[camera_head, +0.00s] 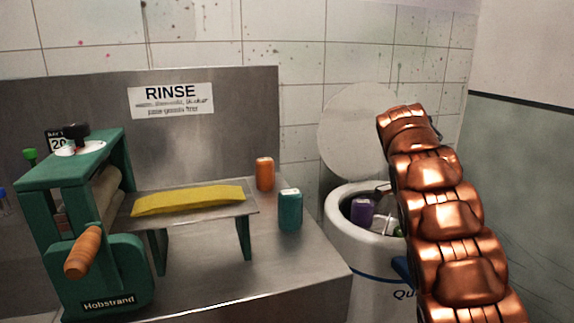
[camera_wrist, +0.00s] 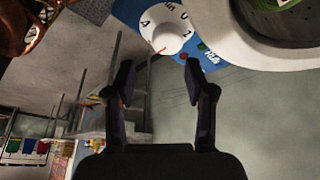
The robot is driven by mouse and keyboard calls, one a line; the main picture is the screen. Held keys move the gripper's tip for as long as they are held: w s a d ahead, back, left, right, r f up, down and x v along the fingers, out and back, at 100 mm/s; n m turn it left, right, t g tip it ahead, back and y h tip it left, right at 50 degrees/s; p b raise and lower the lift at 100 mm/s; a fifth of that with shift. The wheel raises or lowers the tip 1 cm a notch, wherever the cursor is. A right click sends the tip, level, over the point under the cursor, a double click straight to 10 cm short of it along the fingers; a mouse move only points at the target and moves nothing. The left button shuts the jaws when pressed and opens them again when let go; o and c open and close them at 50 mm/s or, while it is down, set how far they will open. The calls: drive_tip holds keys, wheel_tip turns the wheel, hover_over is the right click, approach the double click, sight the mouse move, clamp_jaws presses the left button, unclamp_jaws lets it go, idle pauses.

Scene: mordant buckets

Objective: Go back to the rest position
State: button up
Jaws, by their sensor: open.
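My copper-coloured segmented arm rises on the right of the head view, in front of a white round tub (camera_head: 338,226). My gripper (camera_wrist: 158,78) shows in the wrist view with its two dark fingers spread apart and nothing between them. In the head view the gripper is mostly hidden behind the arm. The wrist view shows a white dial (camera_wrist: 166,28) on a blue panel beyond the fingertips and a pale rounded rim (camera_wrist: 225,35) at upper right. I cannot tell whether the gripper touches anything.
The tub's round lid (camera_head: 350,130) stands open, with a purple canister (camera_head: 362,211) inside. A green hand-cranked machine (camera_head: 95,270) stands on the metal counter (camera_head: 290,275). A yellow cloth (camera_head: 190,200) lies on its tray; orange (camera_head: 265,174) and teal (camera_head: 290,212) canisters stand nearby.

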drive_tip(key=s+a+f+n+y, duration=0.1)
drive_tip(key=s+a+f+n, duration=0.3)
drive_tip(key=s+a+n, duration=0.65)
drive_tip(key=s+a+f+n+y, duration=0.25)
drive_tip(key=s+a+n, duration=0.2)
drive_tip(key=s, duration=1.15)
drive_tip(key=s+a+f+n, duration=0.5)
drive_tip(key=s+n, duration=0.4)
drive_tip(key=s, duration=0.5)
drive_tip(key=s+p+v, duration=0.2)
drive_tip(key=p+v, duration=1.2)
drive_tip(key=v, duration=0.3)
drive_tip(key=shift+s+a+r+t+p, duration=0.2)
drive_tip(key=shift+a+t+p, duration=0.1)
drive_tip(key=shift+t+p, duration=0.1)
drive_tip(key=shift+c, duration=0.4)
